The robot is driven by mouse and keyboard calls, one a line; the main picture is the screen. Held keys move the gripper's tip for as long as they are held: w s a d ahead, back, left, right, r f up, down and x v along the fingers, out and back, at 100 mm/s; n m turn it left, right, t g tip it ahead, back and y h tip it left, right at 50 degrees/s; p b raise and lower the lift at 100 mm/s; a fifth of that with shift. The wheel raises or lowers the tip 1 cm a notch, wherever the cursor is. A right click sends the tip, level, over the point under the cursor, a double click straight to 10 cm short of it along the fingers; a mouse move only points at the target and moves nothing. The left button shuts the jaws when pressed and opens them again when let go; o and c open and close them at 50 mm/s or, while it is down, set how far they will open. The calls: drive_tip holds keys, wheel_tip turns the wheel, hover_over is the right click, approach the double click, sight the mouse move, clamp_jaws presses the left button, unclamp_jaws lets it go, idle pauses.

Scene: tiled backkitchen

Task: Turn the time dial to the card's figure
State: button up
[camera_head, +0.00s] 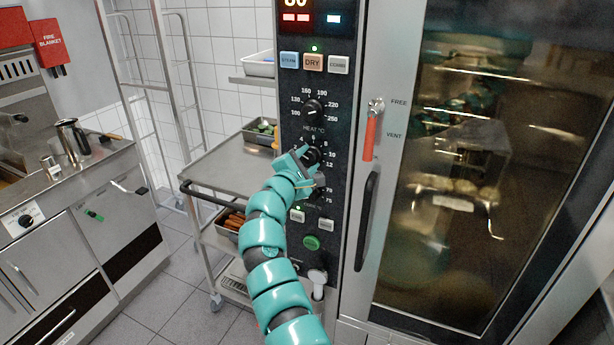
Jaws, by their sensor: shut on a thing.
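My teal gripper (306,159) reaches up to the oven's control panel (345,60) and is shut on the black time dial (313,154), the middle of the panel's knobs. Figures 4, 6, 8, 10 and 12 show around this dial. The gripper hides part of its scale and its label, and I cannot read where its pointer stands. Above it is the heat dial (313,106), marked 100 to 250. Below, a further scale with 70 and 75 is mostly hidden by the gripper. A small white card (453,203) shows behind the oven glass; its writing is too small to read.
A red lever (370,137) marked FREE and VENT and a black door handle (367,221) stand just right of the dials. A steel trolley (215,168) with trays stands at left. A green button (311,242) sits below my gripper. Tiled floor is free at lower left.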

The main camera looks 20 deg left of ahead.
drive_tip(key=m+b, duration=0.1)
drive_tip(key=b, duration=0.1)
drive_tip(key=m+b, duration=0.2)
drive_tip(key=shift+w+d+f+b, duration=0.1)
drive_tip(key=shift+d+f+b, duration=0.05)
drive_tip(key=shift+b, duration=0.15)
drive_tip(key=m+b, duration=0.3)
drive_tip(key=b, duration=0.2)
drive_tip(key=shift+m+b, duration=0.3)
drive_tip(key=shift+b, duration=0.05)
drive_tip(key=m+b, duration=0.2)
drive_tip(key=b, duration=0.1)
drive_tip(key=shift+d+r+m, duration=0.1)
drive_tip(key=shift+r+m, duration=0.15)
drive_tip(key=shift+m, duration=0.05)
drive_tip(key=shift+r+m+b, duration=0.2)
drive_tip(key=shift+m+b, duration=1.5)
drive_tip(key=shift+r, duration=0.1)
drive_tip(key=o, duration=1)
drive_tip(key=shift+c, duration=0.2)
drive_tip(key=shift+w+f, duration=0.15)
drive_tip(key=shift+f, duration=0.15)
drive_tip(key=shift+s+a, duration=0.2)
